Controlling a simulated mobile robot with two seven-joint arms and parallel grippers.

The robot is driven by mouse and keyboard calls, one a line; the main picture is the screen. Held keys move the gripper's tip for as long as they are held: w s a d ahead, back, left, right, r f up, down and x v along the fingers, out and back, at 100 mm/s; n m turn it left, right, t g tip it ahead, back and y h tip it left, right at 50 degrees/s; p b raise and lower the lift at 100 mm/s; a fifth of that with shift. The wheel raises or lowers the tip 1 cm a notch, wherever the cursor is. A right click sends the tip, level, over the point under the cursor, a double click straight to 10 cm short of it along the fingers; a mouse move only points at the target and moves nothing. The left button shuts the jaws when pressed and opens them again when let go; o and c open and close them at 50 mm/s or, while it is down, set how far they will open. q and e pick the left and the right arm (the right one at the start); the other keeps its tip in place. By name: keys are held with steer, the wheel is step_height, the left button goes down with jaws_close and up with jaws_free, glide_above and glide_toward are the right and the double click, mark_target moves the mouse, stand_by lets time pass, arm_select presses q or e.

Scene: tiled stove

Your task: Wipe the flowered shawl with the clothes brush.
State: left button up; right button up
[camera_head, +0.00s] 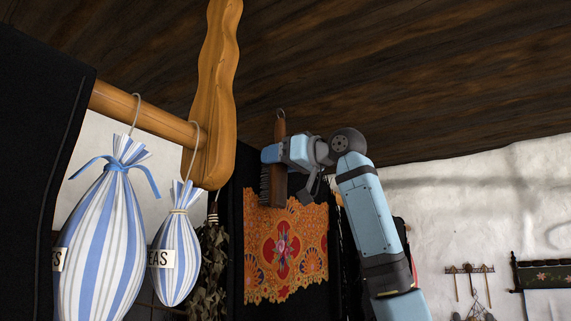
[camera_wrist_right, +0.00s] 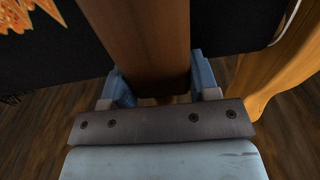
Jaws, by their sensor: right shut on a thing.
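The flowered shawl (camera_head: 285,250) is orange with red flowers and hangs on a dark backing in the middle of the head view. A corner of it also shows at the top left of the right wrist view (camera_wrist_right: 35,14). My right gripper (camera_head: 278,160) is shut on the clothes brush (camera_head: 279,188), a brown wooden brush with dark bristles facing left and a ring on top. The brush is upright and overlaps the shawl's upper edge in the picture; I cannot tell whether they touch. Its wooden body fills the middle of the right wrist view (camera_wrist_right: 145,40). My left gripper is not in view.
Two blue-and-white striped bags (camera_head: 103,245) hang from a wooden rail (camera_head: 140,115) at left. A wavy wooden post (camera_head: 214,90) stands near them. Dried leaves (camera_head: 212,260) hang left of the shawl. A peg rack (camera_head: 469,269) is on the white wall at right.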

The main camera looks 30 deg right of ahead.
steer(key=shift+s+a, duration=0.15)
steer(key=shift+a, duration=0.3)
steer(key=shift+b+v, duration=0.65)
steer(key=shift+v, duration=2.15)
steer(key=shift+r, duration=0.15)
